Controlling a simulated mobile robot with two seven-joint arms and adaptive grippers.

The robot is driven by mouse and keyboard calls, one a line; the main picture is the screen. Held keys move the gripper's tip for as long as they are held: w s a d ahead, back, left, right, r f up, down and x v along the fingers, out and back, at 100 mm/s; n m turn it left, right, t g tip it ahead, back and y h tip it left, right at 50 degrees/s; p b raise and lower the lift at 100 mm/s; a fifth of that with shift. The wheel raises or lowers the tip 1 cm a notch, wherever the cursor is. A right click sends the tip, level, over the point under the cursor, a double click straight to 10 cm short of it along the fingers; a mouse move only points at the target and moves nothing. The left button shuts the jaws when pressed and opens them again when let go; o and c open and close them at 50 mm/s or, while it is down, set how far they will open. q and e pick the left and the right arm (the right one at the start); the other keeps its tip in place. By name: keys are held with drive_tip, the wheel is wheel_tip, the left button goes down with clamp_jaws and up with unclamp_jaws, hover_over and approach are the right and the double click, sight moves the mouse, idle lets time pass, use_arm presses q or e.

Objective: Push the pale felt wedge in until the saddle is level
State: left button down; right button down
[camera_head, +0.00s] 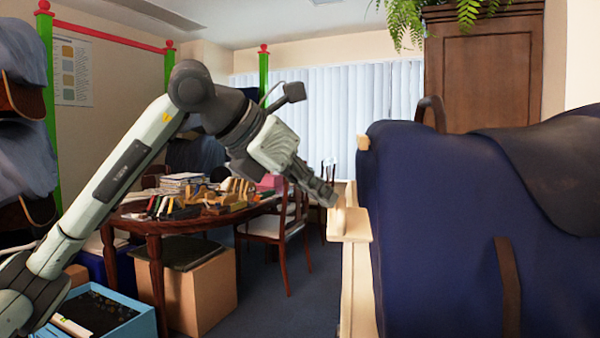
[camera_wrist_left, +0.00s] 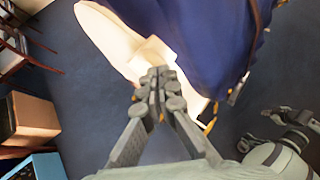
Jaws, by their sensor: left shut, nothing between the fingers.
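The saddle (camera_head: 545,155) is dark and lies over a navy blue cover (camera_head: 440,230) on a pale stand (camera_head: 357,290) at the right of the head view. A small pale block (camera_head: 350,194), which looks like the felt wedge, stands on the stand's ledge. It also shows in the left wrist view (camera_wrist_left: 154,52), just ahead of my fingertips. My left gripper (camera_head: 328,196) is shut and empty, its tips close to the block; contact cannot be told. The block's inner end is hard to make out. Grey and black parts, likely my right arm, show in the left wrist view.
A round wooden table (camera_head: 215,217) with books and small blocks stands behind my left arm. A chair (camera_head: 285,230), a cardboard box (camera_head: 195,292) and a blue crate (camera_head: 135,329) are on the left. Open carpet lies between them and the stand.

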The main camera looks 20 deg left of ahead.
use_arm(q)
drive_tip(key=shift+w+d+f, duration=0.3)
drive_tip(key=shift+w+f, duration=0.1)
drive_tip(key=shift+w, duration=0.1)
use_arm(e)
drive_tip(key=shift+d+f, duration=0.1)
drive_tip(key=shift+f, duration=0.25)
use_arm(q)
drive_tip(key=shift+d, duration=0.1)
